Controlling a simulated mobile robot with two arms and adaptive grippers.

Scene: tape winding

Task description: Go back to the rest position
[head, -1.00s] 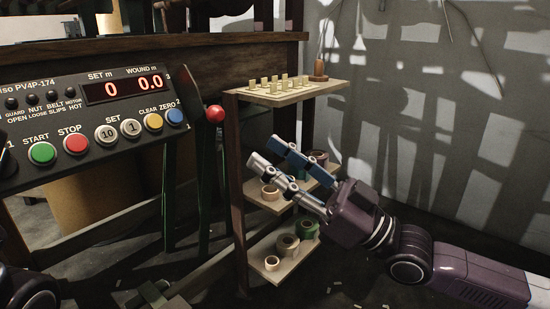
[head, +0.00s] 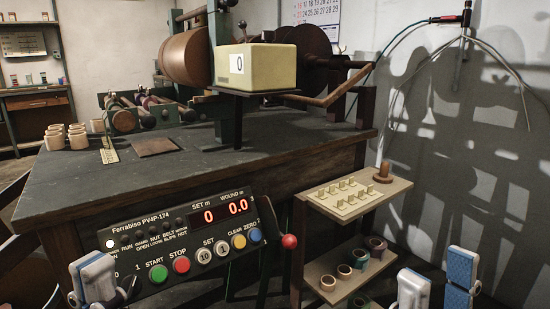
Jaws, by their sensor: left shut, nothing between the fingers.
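My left gripper (head: 94,279) is at the lower left edge of the picture, in front of the left end of the control panel (head: 190,245). It is shut and empty. My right gripper (head: 437,289) is at the bottom right, its two fingers, one grey-white and one blue, standing up well apart. It is open, with nothing between the fingers. Both arms are mostly below the picture and hidden. Both grippers appear clear of the panel and the shelf.
A dark workbench (head: 200,190) carries the winding machine with a brown roll (head: 186,57) and a cream counter box (head: 255,66). A wooden shelf unit (head: 398,188) holds several tape rolls (head: 345,271). A red-knobbed lever (head: 289,241) sticks out beside the panel.

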